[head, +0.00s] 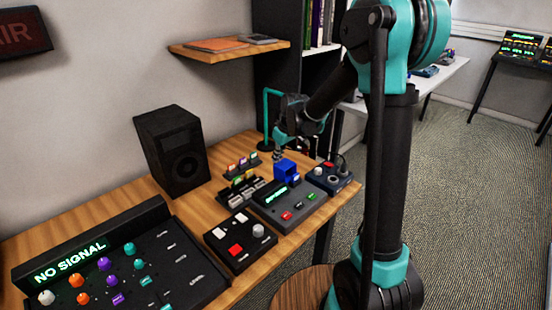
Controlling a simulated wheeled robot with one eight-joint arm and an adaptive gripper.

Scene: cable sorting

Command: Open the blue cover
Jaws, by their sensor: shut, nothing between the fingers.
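The blue cover (284,168) is a small blue box-like piece at the back of a grey device (275,212) on the wooden desk. It is small in the head view, and I cannot tell whether it is open or closed. My gripper (279,156) is shut and empty, pointing down just behind and above the cover's left side. I cannot tell whether its fingertips touch the cover. The far side of the cover is hidden.
The grey device has a green display and coloured buttons. A black box with red and white buttons (240,241) and a large mixer (120,270) reading "NO SIGNAL" stand left. Cable racks (243,166), a teal stand (266,115) and a speaker (172,152) are nearby.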

